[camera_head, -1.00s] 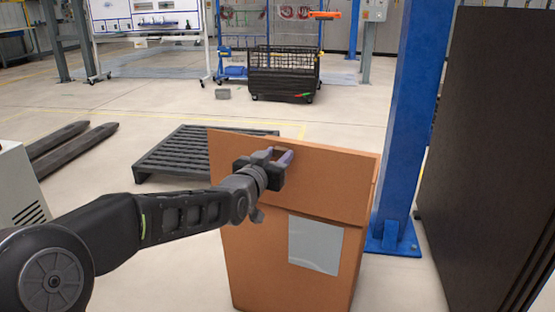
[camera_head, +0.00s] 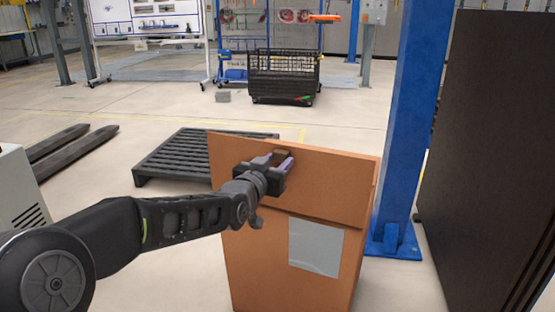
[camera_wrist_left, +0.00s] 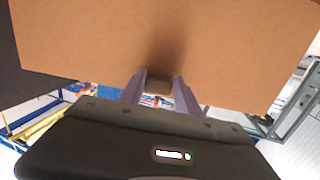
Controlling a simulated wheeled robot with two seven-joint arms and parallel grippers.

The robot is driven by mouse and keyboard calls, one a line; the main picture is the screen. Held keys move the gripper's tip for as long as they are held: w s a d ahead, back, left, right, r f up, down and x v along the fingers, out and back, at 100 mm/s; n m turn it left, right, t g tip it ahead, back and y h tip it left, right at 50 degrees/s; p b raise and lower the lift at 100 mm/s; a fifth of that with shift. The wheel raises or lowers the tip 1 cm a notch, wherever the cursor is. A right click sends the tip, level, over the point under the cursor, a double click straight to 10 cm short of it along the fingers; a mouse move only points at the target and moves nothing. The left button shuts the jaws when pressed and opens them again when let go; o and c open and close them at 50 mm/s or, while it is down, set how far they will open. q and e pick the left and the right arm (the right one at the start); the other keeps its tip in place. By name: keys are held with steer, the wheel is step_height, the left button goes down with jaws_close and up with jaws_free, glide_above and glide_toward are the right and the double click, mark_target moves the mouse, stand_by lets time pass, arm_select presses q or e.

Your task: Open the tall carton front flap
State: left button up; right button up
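The tall brown carton (camera_head: 262,268) stands upright on the floor. The flap fills the top of the left wrist view (camera_wrist_left: 90,35). My left gripper (camera_head: 279,160) is at the upper part of this panel. Its two fingers, also in the left wrist view (camera_wrist_left: 159,84), stand apart on either side of a small dark brown piece (camera_wrist_left: 158,87). I cannot tell whether they press on it. My right gripper is not in view.
A blue post (camera_head: 402,120) and a dark panel (camera_head: 490,150) stand to the right of the carton. A dark slatted pallet (camera_head: 180,155) lies behind it to the left. A black mesh cart (camera_head: 283,76) stands farther back. Open floor lies between.

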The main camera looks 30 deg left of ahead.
arm_select(q)
steer(key=shift+o, duration=0.8)
steer(key=shift+a+f, duration=0.1)
steer(key=shift+f, duration=0.25)
steer(key=shift+o, duration=1.3)
steer(key=shift+r, duration=0.3)
steer(key=shift+r, duration=0.1)
steer(key=shift+s, duration=0.15)
steer(key=s+p, duration=0.1)
steer(key=s, duration=0.6)
steer(key=shift+s+d+r+p, duration=0.2)
steer(key=shift+d+p, duration=0.15)
steer(key=shift+d, duration=0.1)
